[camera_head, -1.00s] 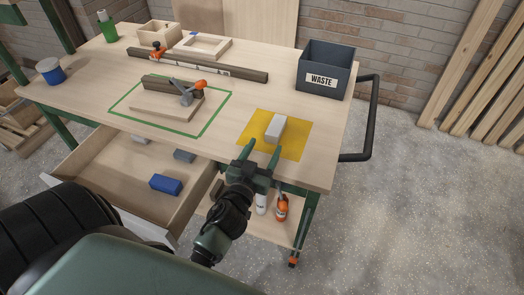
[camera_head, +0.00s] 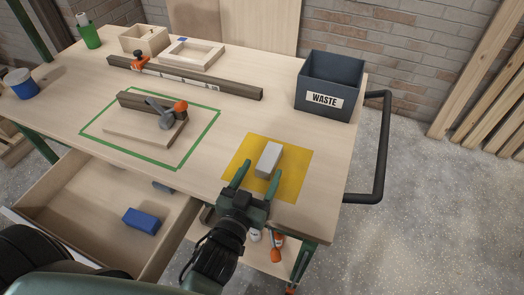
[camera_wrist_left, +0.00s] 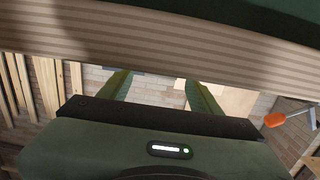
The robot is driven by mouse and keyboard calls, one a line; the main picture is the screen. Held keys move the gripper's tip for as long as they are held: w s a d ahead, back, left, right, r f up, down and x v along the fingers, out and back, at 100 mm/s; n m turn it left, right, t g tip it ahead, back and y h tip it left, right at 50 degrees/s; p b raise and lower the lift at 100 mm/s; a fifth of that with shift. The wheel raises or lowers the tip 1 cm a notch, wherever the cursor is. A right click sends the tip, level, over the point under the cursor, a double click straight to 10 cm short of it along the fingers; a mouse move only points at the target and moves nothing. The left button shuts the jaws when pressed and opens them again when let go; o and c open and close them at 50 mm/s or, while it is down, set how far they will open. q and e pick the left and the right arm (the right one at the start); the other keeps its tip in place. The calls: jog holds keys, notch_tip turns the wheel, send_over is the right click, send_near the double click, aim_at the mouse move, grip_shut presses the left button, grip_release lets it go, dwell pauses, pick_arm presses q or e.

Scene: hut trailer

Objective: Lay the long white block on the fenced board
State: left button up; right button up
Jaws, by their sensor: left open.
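The long white block (camera_head: 268,159) lies on a yellow square (camera_head: 291,187) near the front right of the workbench. My left gripper (camera_head: 255,177) is open and empty, its two fingers pointing at the block from the front edge side, just short of it. Its fingers also show in the left wrist view (camera_wrist_left: 158,92), with nothing visible between them. The fenced board (camera_head: 133,131) lies inside a green taped outline at the left, with a dark rail (camera_head: 138,100) along its far side and an orange-handled clamp (camera_head: 168,117) on it. My right gripper is not in view.
A dark waste bin (camera_head: 329,86) stands at the back right. A long dark beam (camera_head: 200,82) lies behind the board. An open drawer (camera_head: 95,193) holding a blue block (camera_head: 141,220) juts out at the front left. The bench between board and yellow square is clear.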

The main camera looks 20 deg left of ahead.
aim_at(269, 156)
pick_arm(q)
jog(key=w, duration=0.2)
jog(key=shift+w+d, duration=0.1)
jog(key=shift+w, duration=0.25)
jog(key=w, duration=0.2)
jog(key=w+f, duration=0.1)
jog(key=shift+w+p, duration=0.3)
jog(key=shift+w, duration=0.05)
jog(key=c, duration=1.4)
jog(key=shift+r, duration=0.1)
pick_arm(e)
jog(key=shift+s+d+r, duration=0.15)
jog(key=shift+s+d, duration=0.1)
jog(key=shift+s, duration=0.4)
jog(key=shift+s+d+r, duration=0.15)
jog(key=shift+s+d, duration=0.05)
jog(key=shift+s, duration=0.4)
pick_arm(q)
jog(key=shift+r, duration=0.1)
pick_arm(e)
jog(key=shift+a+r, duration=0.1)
